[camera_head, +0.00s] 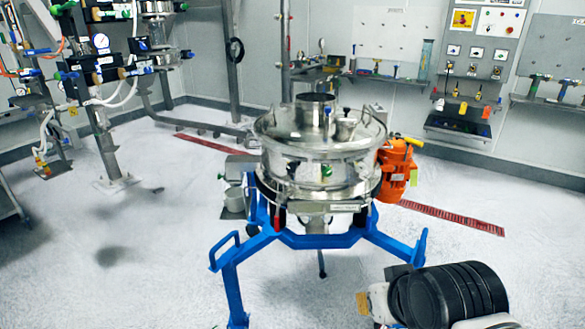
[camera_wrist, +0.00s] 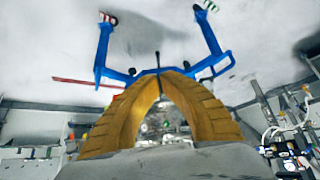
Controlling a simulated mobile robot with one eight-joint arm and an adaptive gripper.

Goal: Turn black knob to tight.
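The powder sifter (camera_head: 318,155) is a round shiny steel vessel on a blue frame (camera_head: 300,240) in the middle of the head view. A small dark knob (camera_head: 346,111) stands on its lid; I cannot tell if it is the task's black knob or how tight it is. My gripper (camera_head: 362,303) is low at the right front, well apart from the sifter. In the wrist view, its yellow ridged fingers (camera_wrist: 159,78) arch together at the tips, with nothing seen held. The blue frame (camera_wrist: 103,50) shows upside down beyond them.
An orange motor (camera_head: 394,168) is fixed to the sifter's right side. Pipework with valves (camera_head: 95,85) stands at the left. A tool board (camera_head: 475,70) hangs on the back wall. The white floor (camera_head: 120,260) is clear at the front left.

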